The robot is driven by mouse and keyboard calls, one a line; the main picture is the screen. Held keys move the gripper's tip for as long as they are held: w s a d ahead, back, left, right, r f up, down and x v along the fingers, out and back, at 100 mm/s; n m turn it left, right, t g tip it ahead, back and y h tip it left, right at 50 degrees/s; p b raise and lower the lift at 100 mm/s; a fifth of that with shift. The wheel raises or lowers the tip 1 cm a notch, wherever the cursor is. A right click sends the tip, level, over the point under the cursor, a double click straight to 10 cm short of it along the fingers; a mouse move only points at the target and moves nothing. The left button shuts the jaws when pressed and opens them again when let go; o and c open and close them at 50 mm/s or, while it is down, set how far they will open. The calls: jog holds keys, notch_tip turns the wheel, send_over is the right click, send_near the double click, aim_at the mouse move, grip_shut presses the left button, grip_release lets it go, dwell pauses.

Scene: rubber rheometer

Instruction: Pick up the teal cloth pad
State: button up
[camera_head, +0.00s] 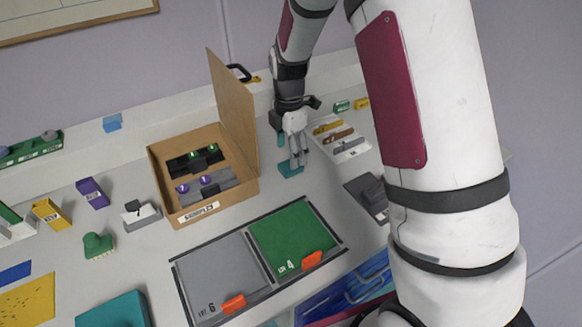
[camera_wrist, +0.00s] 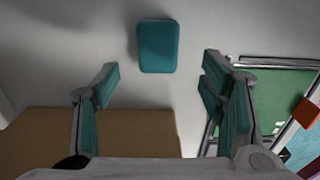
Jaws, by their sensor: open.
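The teal cloth pad (camera_wrist: 158,46) is a small rounded rectangle lying flat on the table. In the wrist view it is at the upper middle, ahead of the fingertips and between their lines. In the head view the pad (camera_head: 291,169) lies right of the cardboard box, just under my gripper (camera_head: 298,158). My gripper points down, and its teal-lined fingers stand apart with nothing between them in the wrist view (camera_wrist: 158,88). The head view does not clearly show whether the fingertips touch the pad.
An open cardboard box (camera_head: 168,165) with its lid up stands close left of my gripper. A white tray (camera_head: 352,152) of small parts lies to the right. A framed board with grey and green (camera_head: 290,238) panels lies in front. A dark device (camera_head: 366,195) sits front right.

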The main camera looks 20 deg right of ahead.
jog(key=shift+w+d+f+p, duration=0.1)
jog(key=shift+d+f+p, duration=0.05)
jog(key=shift+f, duration=1.25)
jog(key=shift+w+d+f+p, duration=0.1)
jog(key=shift+d+f+p, duration=0.05)
jog(key=shift+f, duration=1.2)
jog(key=c, duration=1)
